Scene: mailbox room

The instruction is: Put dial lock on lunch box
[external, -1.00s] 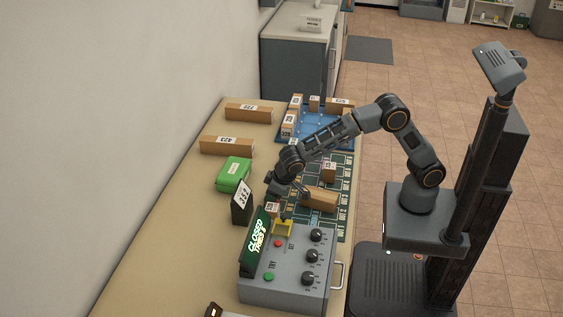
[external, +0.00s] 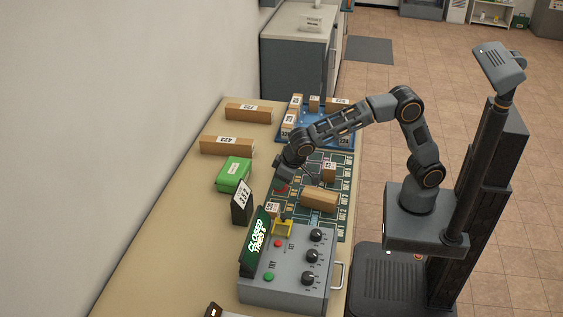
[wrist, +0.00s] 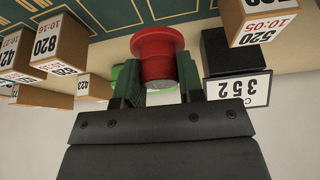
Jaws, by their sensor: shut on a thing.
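My gripper (wrist: 155,92) is shut on a red, round, flanged piece with a pale end face, which looks like the dial lock (wrist: 157,55).
A grey control box (external: 287,265) with knobs and a yellow bracket (external: 283,227) stands in front. The black 352 sign (external: 242,202) stands between it and the lunch box. Brown parcels (external: 319,198) lie on the mat; others lie at the back left and on the blue tray (external: 323,129).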

